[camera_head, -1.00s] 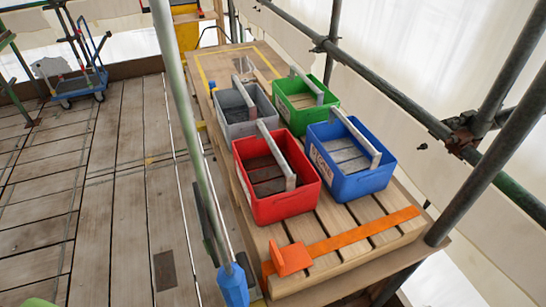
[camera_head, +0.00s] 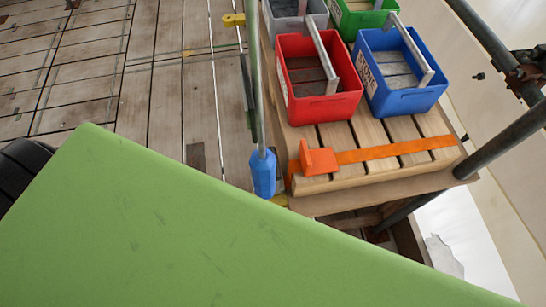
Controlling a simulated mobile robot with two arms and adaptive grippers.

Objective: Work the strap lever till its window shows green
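The orange strap (camera_head: 395,150) lies across the front end of the wooden slatted pallet (camera_head: 370,130). An orange lever block (camera_head: 318,158) sits at the strap's left end, near the pallet's left edge. I cannot make out a window or any green in it at this size. Neither of my grippers shows in the head view. A large green surface, probably part of my own arm or body, fills the lower left and hides what lies beneath it.
A red crate (camera_head: 295,98), a blue crate (camera_head: 385,98), a grey crate (camera_head: 287,9) and a green crate (camera_head: 352,22) stand on the pallet. A pole with a blue foot (camera_head: 263,174) stands left of the lever. Scaffold tubes (camera_head: 515,140) run along the right. The plank floor (camera_head: 150,95) at left is clear.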

